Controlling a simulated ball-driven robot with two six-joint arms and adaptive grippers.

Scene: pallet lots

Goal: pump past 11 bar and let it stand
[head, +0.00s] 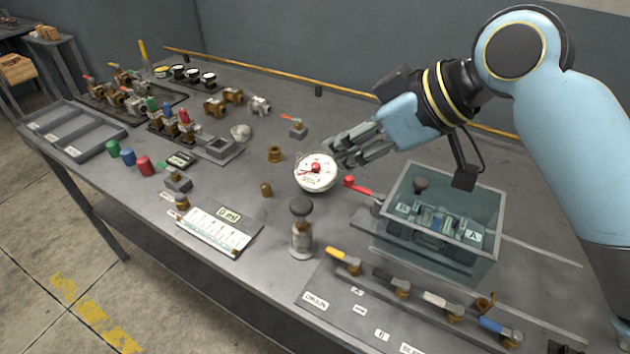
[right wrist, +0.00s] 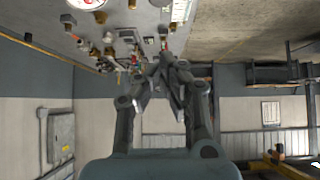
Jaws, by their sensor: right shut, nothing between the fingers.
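A round white pressure gauge (head: 316,180) with a red hub lies near the middle of the bench in the head view. Its needle seems to point left, but the figures are too small to read. Part of a white dial (right wrist: 86,3) shows at the top edge of the right wrist view. An upright cylinder with a black knob (head: 301,207), perhaps the pump, stands in front of the gauge. My right gripper (head: 333,158) is shut and empty, just behind and right of the gauge; it also shows in the right wrist view (right wrist: 166,62). My left gripper is out of view.
A clear tank (head: 440,220) with fittings stands at the right, a red-handled valve (head: 357,186) beside it. Several coloured lever valves (head: 402,285) line the front.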

